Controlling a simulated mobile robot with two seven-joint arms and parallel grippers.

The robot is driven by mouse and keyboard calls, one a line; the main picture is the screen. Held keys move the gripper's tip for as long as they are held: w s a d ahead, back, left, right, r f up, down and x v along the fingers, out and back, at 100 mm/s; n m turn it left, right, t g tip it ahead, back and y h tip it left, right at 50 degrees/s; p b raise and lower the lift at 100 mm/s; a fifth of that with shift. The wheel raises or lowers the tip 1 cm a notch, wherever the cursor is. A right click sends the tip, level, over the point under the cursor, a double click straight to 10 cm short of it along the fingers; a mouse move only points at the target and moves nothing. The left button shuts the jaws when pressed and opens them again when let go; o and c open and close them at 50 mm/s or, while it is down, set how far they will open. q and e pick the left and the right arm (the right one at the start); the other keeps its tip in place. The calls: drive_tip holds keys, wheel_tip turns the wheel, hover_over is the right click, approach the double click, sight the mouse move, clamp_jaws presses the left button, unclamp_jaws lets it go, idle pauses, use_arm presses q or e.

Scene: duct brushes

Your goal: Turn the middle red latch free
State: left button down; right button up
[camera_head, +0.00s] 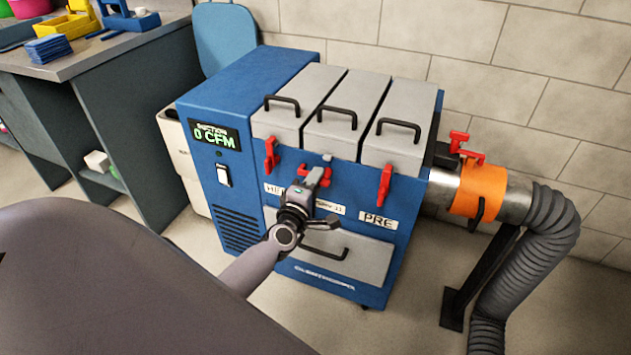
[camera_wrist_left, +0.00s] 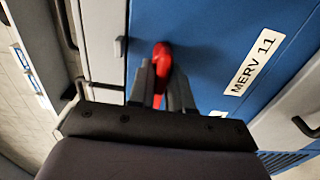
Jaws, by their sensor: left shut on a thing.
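The middle red latch (camera_head: 325,177) is on the front of the blue filter unit, below the middle grey lid (camera_head: 345,118). My left gripper (camera_head: 304,190) is at this latch and covers part of it, so its exact angle is hard to tell. In the left wrist view, the red latch (camera_wrist_left: 161,52) sits between the two fingers of my left gripper (camera_wrist_left: 161,84), which are shut on it. A "MERV 11" label (camera_wrist_left: 254,63) is beside it. My right gripper is not in view.
Red latches hang at the left lid (camera_head: 271,154) and right lid (camera_head: 385,184). A grey drawer front (camera_head: 365,262) with a black handle is below. An orange-banded duct (camera_head: 478,190) stands right; a workbench (camera_head: 100,62) stands left.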

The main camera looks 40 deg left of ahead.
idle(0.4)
use_arm(q)
drive_tip(key=c, duration=1.2)
unclamp_jaws()
drive_tip(key=shift+o, duration=0.2)
drive_tip(key=p+v, duration=0.1)
drive_tip(key=v, duration=0.6)
drive_tip(key=shift+s+d, duration=0.15)
drive_tip(key=s+d+f+m+g+h, duration=0.35)
drive_tip(key=s+d+m, duration=0.5)
drive_tip(key=m, duration=0.35)
drive_tip(key=s+d+f+m+g+h, duration=0.4)
drive_tip(key=s+d+m, duration=0.3)
drive_tip(key=s+m, duration=0.35)
wheel_tip(320, 180, up, 9)
drive_tip(key=a+y+p, duration=0.1)
drive_tip(key=p, duration=1.1)
drive_tip(key=shift+a+m+p, duration=0.3)
drive_tip(key=shift+m, duration=0.05)
